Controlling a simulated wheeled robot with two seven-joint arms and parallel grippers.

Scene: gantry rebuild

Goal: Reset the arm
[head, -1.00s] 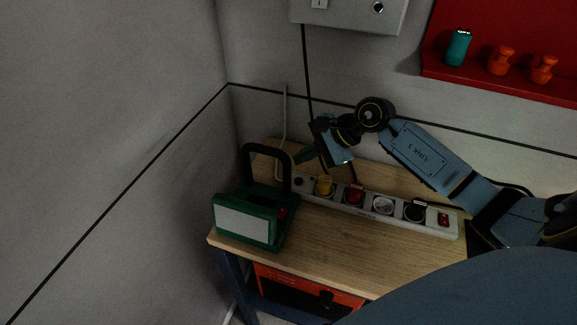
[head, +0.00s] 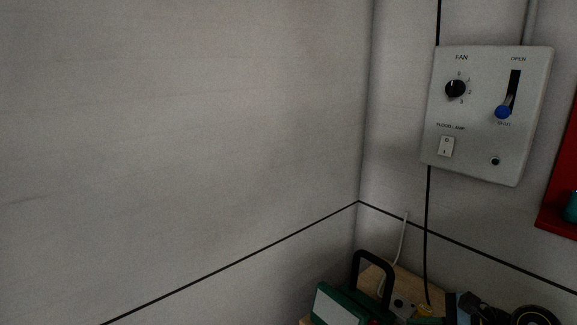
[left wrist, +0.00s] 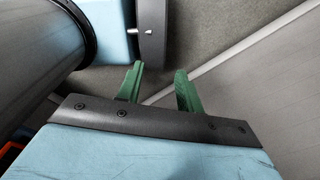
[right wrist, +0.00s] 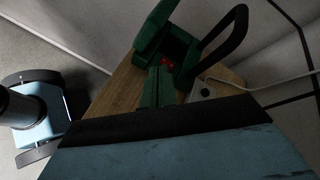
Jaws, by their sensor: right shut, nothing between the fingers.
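My left gripper (left wrist: 162,90) shows in the left wrist view with its two green fingers apart and nothing between them. It is not in the head view. My right gripper (right wrist: 155,88) shows in the right wrist view with its green fingers together and empty, over the wooden table top (right wrist: 117,90). A green case with a black handle (right wrist: 150,30) lies beyond its fingertips; I cannot tell the gap between them.
The green case (head: 340,305) stands at the table's left end in the head view. A grey control panel (head: 475,120) with a knob and slider hangs on the wall above. A power strip (right wrist: 206,92) and its pale cable lie near my right gripper. A red shelf (head: 560,215) is at the right.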

